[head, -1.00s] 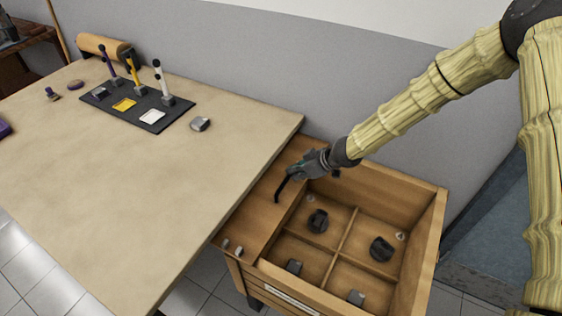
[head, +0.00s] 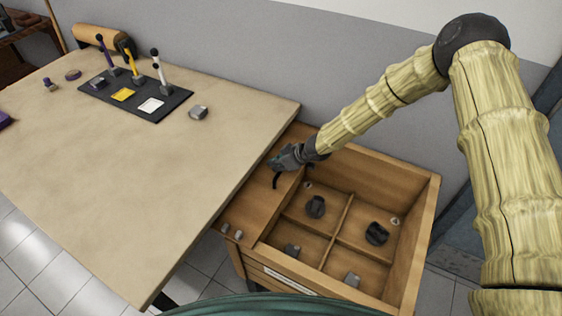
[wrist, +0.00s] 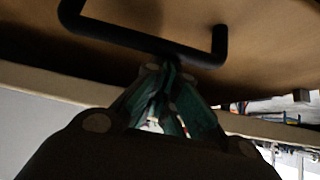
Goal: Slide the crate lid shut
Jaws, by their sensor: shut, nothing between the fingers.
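The wooden crate (head: 432,215) stands right of the table, its top largely open. Its flat wooden lid (head: 245,213) covers only the left strip. A black bar handle (head: 276,181) sits on the lid and shows large at the top of the wrist view (wrist: 140,40). My gripper (head: 273,164) is at the handle's far end in the head view. In the wrist view its shut green-sided fingers (wrist: 168,76) reach just under the bar. Nothing shows between them. Whether they touch the handle I cannot tell.
The crate's compartments hold dark parts, including a round one (head: 315,206) and another (head: 377,233), below the rim. The table (head: 130,190) adjoins on the left; a grey wall stands behind.

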